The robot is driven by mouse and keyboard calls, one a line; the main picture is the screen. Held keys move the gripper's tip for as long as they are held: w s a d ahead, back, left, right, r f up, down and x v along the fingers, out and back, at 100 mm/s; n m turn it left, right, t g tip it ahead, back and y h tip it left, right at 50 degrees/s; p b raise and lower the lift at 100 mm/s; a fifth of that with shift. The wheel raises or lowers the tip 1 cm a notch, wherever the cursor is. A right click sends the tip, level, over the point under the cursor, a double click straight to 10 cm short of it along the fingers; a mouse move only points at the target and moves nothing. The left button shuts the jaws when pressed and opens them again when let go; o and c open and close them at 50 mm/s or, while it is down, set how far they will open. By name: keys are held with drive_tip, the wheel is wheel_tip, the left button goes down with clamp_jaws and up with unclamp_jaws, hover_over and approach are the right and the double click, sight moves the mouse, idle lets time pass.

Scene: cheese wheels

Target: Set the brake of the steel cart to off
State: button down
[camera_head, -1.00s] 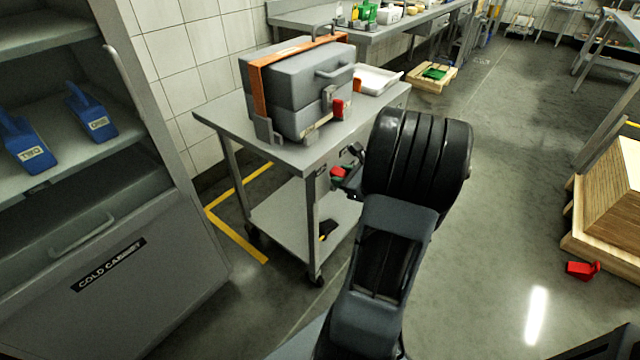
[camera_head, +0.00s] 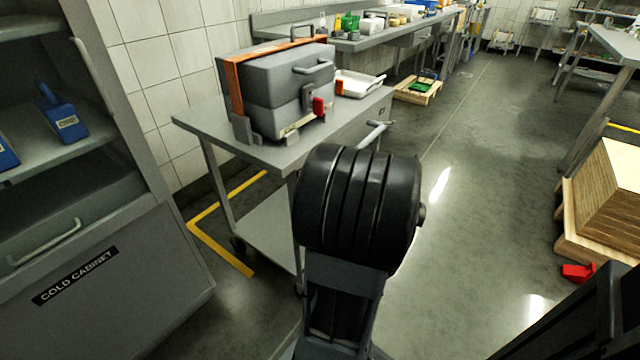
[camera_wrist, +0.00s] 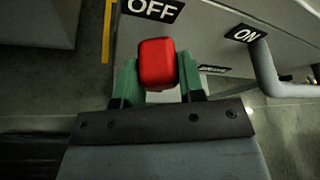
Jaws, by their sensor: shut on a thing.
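The steel cart (camera_head: 270,155) stands in the middle left of the head view, with a grey case on its top. In the wrist view, my gripper (camera_wrist: 158,76) has its two green fingers on either side of a red brake knob (camera_wrist: 157,62) and is shut on it. The knob sits just below the black OFF label (camera_wrist: 152,9) on the cart's front. In the head view, my arm hides the gripper, the knob and both labels.
The grey case (camera_head: 285,75) has an orange strap and a red latch. The cold cabinet (camera_head: 110,280) stands close on the left. A wooden crate (camera_head: 600,200) and a red object (camera_head: 578,272) are at the right. The floor right of the cart is clear.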

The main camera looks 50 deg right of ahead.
drive_tip(key=c, duration=0.7)
unclamp_jaws()
drive_tip(key=p+v, duration=0.4)
drive_tip(key=v, duration=1)
drive_tip(key=shift+f, duration=0.1)
drive_tip(key=shift+w, duration=0.1)
